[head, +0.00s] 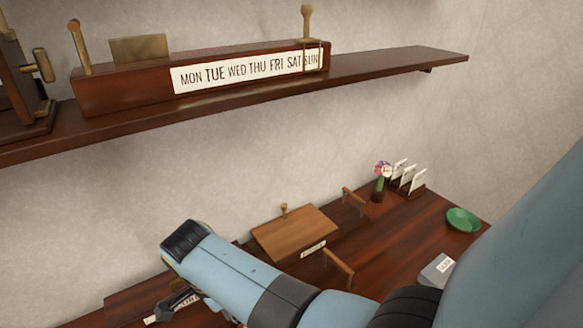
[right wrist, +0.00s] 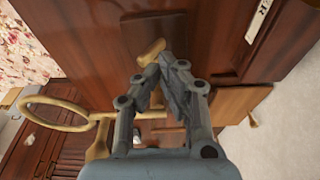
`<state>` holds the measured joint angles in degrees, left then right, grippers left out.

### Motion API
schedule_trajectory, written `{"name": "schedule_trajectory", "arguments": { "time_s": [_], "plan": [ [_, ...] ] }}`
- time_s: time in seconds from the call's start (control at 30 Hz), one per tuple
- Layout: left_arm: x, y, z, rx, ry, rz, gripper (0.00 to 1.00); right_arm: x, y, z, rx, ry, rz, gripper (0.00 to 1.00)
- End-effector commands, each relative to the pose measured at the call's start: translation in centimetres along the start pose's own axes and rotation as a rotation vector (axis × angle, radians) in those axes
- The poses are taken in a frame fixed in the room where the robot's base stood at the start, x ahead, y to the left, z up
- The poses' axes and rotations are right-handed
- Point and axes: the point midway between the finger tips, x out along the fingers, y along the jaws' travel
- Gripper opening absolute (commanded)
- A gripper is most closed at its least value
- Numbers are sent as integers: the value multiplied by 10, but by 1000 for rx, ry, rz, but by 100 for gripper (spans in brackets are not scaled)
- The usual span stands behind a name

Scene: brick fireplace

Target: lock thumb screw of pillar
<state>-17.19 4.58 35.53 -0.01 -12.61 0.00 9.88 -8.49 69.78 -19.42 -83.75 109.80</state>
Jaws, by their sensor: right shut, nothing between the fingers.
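A dark wooden upright stand (head: 14,75) at the far left of the shelf carries a brass thumb-screw-like piece (head: 43,66); the picture's edge cuts the stand off. My right gripper (head: 178,302) is low at the left in the head view, below the shelf, partly hidden by its own arm. In the right wrist view my right gripper (right wrist: 163,70) is shut and empty. Its fingertips are close to a small brass knob (right wrist: 150,52) on a dark wooden panel; I cannot tell whether they touch, or whether this knob is the thumb screw. My left gripper is not in view.
A shelf (head: 400,66) holds a long weekday box (head: 120,90). Below, the desk (head: 400,235) bears a sloped wooden box (head: 295,232), a flower vase (head: 378,190), a card rack (head: 408,182) and a green dish (head: 463,220). A brass ring (right wrist: 30,105) lies left of my right gripper.

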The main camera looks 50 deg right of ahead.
Motion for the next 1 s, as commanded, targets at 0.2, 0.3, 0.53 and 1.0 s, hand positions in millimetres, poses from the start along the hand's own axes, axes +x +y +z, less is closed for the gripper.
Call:
{"name": "schedule_trajectory", "arguments": {
  "time_s": [0.2,0.3,0.53,1.0],
  "plan": [
    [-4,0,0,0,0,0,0,-19,-1,-4,1,-1,-3,0],
    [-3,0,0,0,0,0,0,-27,-1,-5,1,-1,-4,0],
    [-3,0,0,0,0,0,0,-41,0,-8,0,-1,-1,0],
    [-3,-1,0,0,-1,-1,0,-53,-1,-7,1,-2,-3,0]
  ]
}}
